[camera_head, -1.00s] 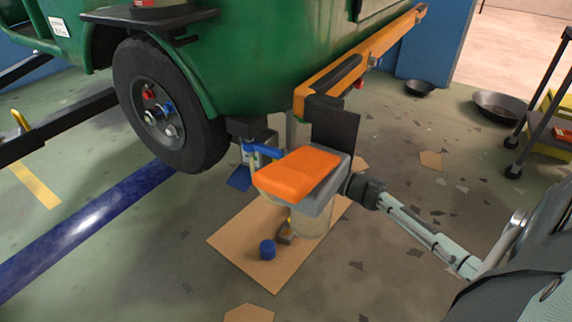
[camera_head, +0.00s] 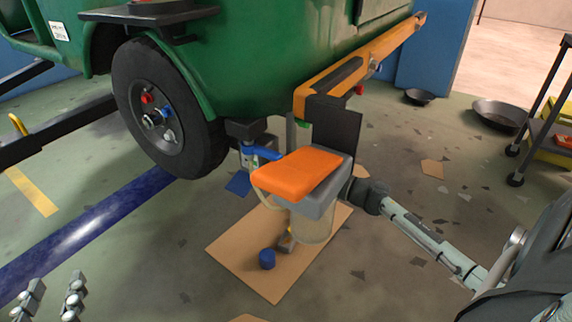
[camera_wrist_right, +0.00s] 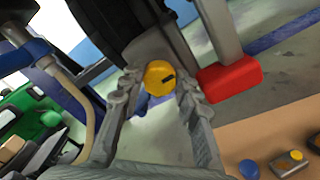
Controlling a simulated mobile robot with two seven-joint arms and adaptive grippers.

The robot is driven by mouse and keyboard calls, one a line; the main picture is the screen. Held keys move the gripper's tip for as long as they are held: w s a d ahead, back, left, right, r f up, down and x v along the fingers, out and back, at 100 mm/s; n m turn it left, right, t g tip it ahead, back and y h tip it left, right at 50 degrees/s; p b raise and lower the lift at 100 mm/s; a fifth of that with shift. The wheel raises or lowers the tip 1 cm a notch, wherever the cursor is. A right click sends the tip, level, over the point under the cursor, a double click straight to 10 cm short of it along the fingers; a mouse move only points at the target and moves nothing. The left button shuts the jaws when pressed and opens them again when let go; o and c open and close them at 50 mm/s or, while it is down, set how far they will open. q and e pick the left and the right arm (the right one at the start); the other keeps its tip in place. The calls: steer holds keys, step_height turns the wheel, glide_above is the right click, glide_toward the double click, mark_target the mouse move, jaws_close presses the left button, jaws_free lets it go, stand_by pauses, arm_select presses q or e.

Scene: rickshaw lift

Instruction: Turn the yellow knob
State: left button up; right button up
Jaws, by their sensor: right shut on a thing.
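The yellow knob (camera_wrist_right: 159,77) is round with a dark mark on its face. In the right wrist view it sits between the fingers of my right gripper (camera_wrist_right: 155,97), which is shut on it. In the head view my right arm reaches in from the right to a block with an orange top (camera_head: 298,174); the right fingertips and the knob are hidden there. My left gripper (camera_head: 51,298) is at the bottom left, with its two fingers apart and nothing between them.
A green vehicle body (camera_head: 250,50) with a black wheel (camera_head: 140,125) stands behind. A cardboard sheet (camera_head: 235,250) with a blue cap (camera_head: 267,259) lies on the floor. A red block (camera_wrist_right: 230,80) is right of the knob. A cart (camera_head: 545,130) stands at the right.

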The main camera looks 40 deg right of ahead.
steer(key=o, duration=1.2)
steer(key=shift+c, duration=0.2)
